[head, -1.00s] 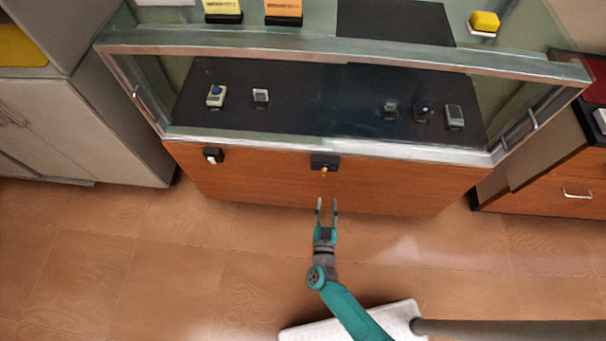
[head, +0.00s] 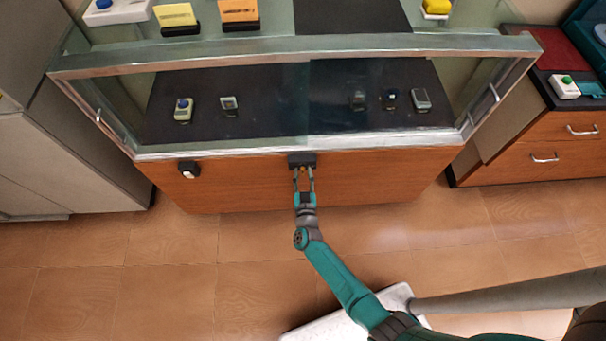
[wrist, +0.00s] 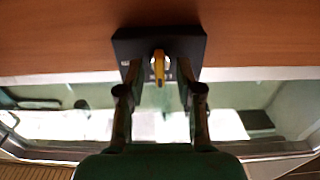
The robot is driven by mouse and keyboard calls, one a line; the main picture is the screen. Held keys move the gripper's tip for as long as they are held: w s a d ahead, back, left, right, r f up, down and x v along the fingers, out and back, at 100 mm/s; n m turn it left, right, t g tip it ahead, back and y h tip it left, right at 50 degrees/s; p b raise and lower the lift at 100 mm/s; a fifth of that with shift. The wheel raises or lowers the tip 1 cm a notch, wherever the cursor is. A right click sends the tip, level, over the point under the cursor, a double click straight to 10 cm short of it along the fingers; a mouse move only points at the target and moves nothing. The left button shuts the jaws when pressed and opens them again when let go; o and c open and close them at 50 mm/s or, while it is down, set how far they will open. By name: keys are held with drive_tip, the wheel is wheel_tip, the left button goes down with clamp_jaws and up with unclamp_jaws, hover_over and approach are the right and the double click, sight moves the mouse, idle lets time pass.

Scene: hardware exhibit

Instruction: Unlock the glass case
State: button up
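The glass case (head: 250,141) stands ahead of me, with a metal frame and a wooden front below the glass. A black lock block (head: 302,159) is fixed at the top of that wooden front. It also shows in the wrist view (wrist: 130,45), with a yellow key-like piece (wrist: 158,66) sticking out of it. My gripper (head: 304,176) is at the block. In the wrist view its two fingers (wrist: 158,92) are apart, one on each side of the yellow piece, with visible gaps. The fingertips reach close to the block; whether they touch it is unclear.
A small black-and-white device (head: 189,170) is on the wooden front to the left. Several small gadgets sit inside the case. A grey cabinet (head: 75,165) stands at left and a wooden drawer unit (head: 540,150) at right.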

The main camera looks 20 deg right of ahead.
clamp_jaws()
drive_tip(key=shift+m, duration=0.3)
drive_tip(key=m, duration=0.3)
drive_tip(key=shift+d+m, duration=0.1)
drive_tip(key=shift+m, duration=0.3)
drive_tip(key=shift+d+f+m, duration=0.1)
drive_tip(key=shift+m, duration=3.25)
drive_tip(key=shift+d+f+m, duration=0.1)
drive_tip(key=shift+m, duration=3.25)
